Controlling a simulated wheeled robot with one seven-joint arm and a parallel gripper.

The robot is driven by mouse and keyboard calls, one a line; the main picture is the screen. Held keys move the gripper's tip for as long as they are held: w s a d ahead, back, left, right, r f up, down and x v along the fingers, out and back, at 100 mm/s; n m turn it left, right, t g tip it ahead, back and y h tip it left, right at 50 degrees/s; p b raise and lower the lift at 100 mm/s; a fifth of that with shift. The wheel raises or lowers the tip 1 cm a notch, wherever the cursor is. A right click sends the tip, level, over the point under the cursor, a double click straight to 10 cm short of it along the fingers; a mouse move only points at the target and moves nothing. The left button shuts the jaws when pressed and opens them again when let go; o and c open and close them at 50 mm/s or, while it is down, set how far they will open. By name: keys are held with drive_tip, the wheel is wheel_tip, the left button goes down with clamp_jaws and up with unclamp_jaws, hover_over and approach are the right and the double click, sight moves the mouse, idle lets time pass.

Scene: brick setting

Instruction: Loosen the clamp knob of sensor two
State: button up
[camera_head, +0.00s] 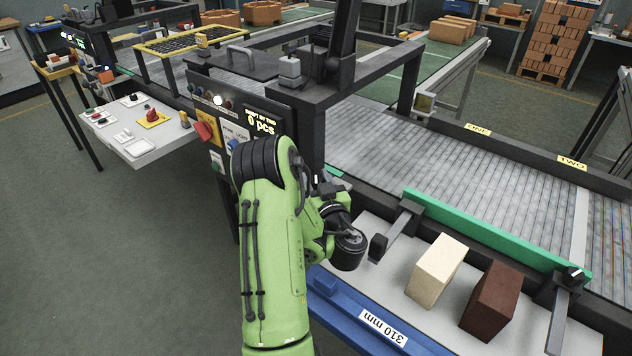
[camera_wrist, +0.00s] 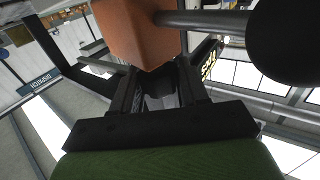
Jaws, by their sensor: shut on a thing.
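In the wrist view my gripper (camera_wrist: 160,86) is shut on a small dark piece (camera_wrist: 161,98), which looks like the clamp knob and is mostly hidden between the fingers. An orange block (camera_wrist: 145,35), perhaps the sensor body, is just beyond the fingers, with a grey rod (camera_wrist: 205,19) running from it to a large black round part (camera_wrist: 292,42). No marking on these parts tells which sensor it is. In the head view my green arm bends down beside the conveyor frame, and I cannot make out the fingers or the knob there.
In the head view, the roller conveyor (camera_head: 400,150) bears the labels ONE (camera_head: 478,129) and TWO (camera_head: 572,163). A green guide rail (camera_head: 490,232) has black-knobbed brackets. A cream block (camera_head: 437,272) and a brown block (camera_head: 491,302) stand beside it. The control panel (camera_head: 240,120) is close behind my arm.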

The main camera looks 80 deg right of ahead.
sight(316, 179)
drive_tip(key=o, duration=1)
wheel_tip(316, 179, up, 10)
drive_tip(key=p, duration=0.7)
drive_tip(key=shift+r, duration=0.1)
drive_tip(key=shift+c, duration=0.2)
